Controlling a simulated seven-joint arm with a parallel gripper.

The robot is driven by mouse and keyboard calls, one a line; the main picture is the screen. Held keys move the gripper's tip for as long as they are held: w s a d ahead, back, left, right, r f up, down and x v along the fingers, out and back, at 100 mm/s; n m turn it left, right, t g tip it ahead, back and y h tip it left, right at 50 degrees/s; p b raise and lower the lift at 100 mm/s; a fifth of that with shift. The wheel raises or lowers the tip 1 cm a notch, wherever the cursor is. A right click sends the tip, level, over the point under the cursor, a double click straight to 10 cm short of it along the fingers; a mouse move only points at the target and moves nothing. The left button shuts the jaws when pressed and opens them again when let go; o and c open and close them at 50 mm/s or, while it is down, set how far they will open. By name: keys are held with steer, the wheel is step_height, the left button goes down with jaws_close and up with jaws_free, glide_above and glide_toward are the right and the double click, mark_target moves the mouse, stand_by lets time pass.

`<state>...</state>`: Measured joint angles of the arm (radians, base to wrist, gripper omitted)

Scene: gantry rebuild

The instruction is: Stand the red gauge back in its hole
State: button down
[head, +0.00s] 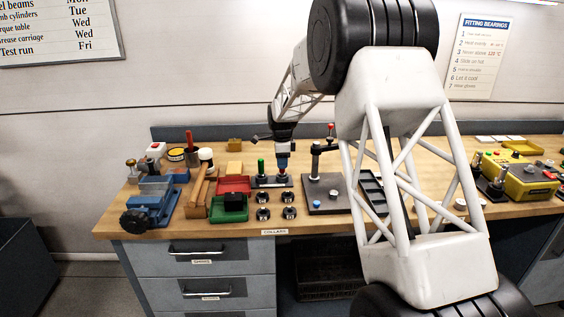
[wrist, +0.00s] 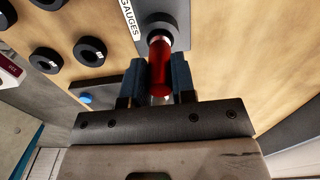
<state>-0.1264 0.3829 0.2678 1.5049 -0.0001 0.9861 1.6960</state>
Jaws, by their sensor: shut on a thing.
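The red gauge (wrist: 160,68) is a red cylinder with a silvery end, held between the two blue finger pads of my gripper (wrist: 160,88) in the wrist view. Its far end is at a dark round hole or ring in the grey gauge stand (wrist: 183,12), marked "GAUGES". I cannot tell whether the end is inside the hole or just over it. In the head view my gripper (head: 283,163) points down over the right part of the stand (head: 266,183); the red gauge is mostly hidden there. A green gauge (head: 261,167) stands upright at the stand's left.
Several dark collars (head: 263,213) lie just in front of the stand. Red (head: 233,184) and green (head: 222,213) bins and a blue vise (head: 150,205) are to the left. A grey plate with an upright post (head: 314,165) stands close on the right.

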steer(key=c, duration=0.9)
jaws_free()
steer(key=shift+o, duration=0.2)
steer(key=shift+r, duration=3.9)
